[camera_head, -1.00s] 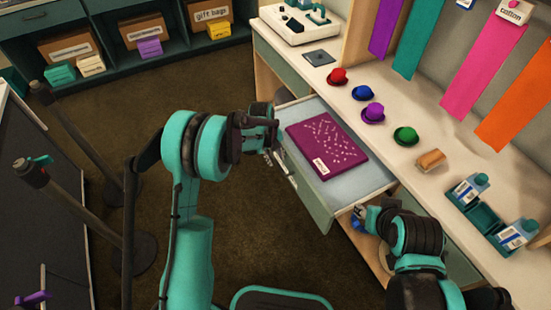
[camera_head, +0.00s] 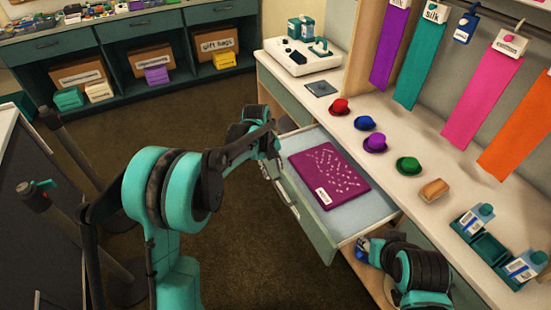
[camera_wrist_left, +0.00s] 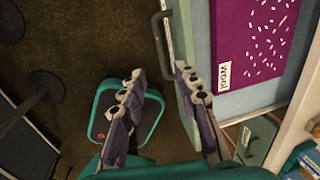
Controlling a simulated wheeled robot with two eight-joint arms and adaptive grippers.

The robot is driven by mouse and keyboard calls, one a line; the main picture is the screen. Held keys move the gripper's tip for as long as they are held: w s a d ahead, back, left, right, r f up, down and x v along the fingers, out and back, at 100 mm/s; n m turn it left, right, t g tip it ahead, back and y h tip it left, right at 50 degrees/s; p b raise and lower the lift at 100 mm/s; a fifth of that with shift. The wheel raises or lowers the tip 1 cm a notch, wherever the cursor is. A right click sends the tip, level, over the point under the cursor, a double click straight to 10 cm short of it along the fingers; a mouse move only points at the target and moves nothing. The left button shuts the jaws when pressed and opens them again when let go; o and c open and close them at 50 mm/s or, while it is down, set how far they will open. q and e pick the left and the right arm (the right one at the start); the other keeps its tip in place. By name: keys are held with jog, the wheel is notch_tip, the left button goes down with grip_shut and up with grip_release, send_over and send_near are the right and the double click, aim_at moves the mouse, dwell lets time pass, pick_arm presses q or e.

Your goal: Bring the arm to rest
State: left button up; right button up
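My left arm comes in from the left, bent at a big teal elbow. Its gripper (camera_head: 268,160) is beside the front of the open drawer (camera_head: 318,232), partly hidden by its own wrist. In the left wrist view the gripper (camera_wrist_left: 158,75) has its two fingers spread apart with nothing between them. The drawer's bar handle (camera_wrist_left: 160,45) lies just beyond the fingertips. My right gripper (camera_head: 365,248) is low by the drawer's near corner; its fingers are too small and covered to read. A purple sheet or folder labelled wool (camera_head: 328,175) lies flat inside the drawer.
The counter (camera_head: 345,135) carries red, blue, purple and green hats, a brown block (camera_head: 434,190) and a teal holder (camera_head: 490,250). Coloured fabric strips hang behind. Posts (camera_head: 38,197) stand at left. Carpet (camera_head: 200,115) is open between the drawer and the back shelves.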

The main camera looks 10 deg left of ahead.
pick_arm(q)
jog(key=s+a+r+n+t+y, duration=0.1)
jog(key=s+a+r+n+t, duration=0.2)
jog(key=s+r+n, duration=1)
jog(key=s+a+f+n+t, duration=0.1)
jog(key=s+n, duration=0.6)
jog(key=s+a+f+n+t, duration=0.1)
jog(key=s+f+n, duration=0.1)
jog(key=s+n, duration=0.5)
jog(key=shift+a+f+n+t+y, duration=0.3)
jog(key=shift+a+n+t+y, duration=0.1)
jog(key=shift+n, duration=0.4)
jog(key=shift+w, duration=0.15)
